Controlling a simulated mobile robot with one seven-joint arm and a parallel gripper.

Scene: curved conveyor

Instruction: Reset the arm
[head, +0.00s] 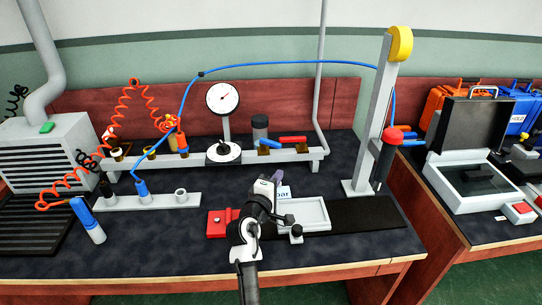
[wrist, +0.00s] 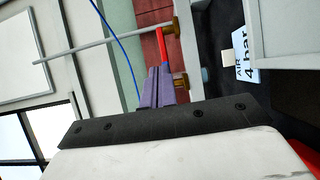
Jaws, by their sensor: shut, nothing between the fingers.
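My arm reaches forward over the middle of the dark workbench (head: 150,250) in the head view. My gripper (head: 279,181) has small purple fingers, partly hidden behind my wrist link. In the wrist view my gripper (wrist: 159,70) shows its two purple fingers close together, with nothing held between them. The fingers are in the air, apart from any object that I can see.
Near my arm are a white tray (head: 316,213), a red block (head: 217,223) and a label (wrist: 246,55) reading "4 bar". A dial gauge (head: 223,97) and a grey rack (head: 300,156) stand behind. A grey post (head: 377,110) rises to the right.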

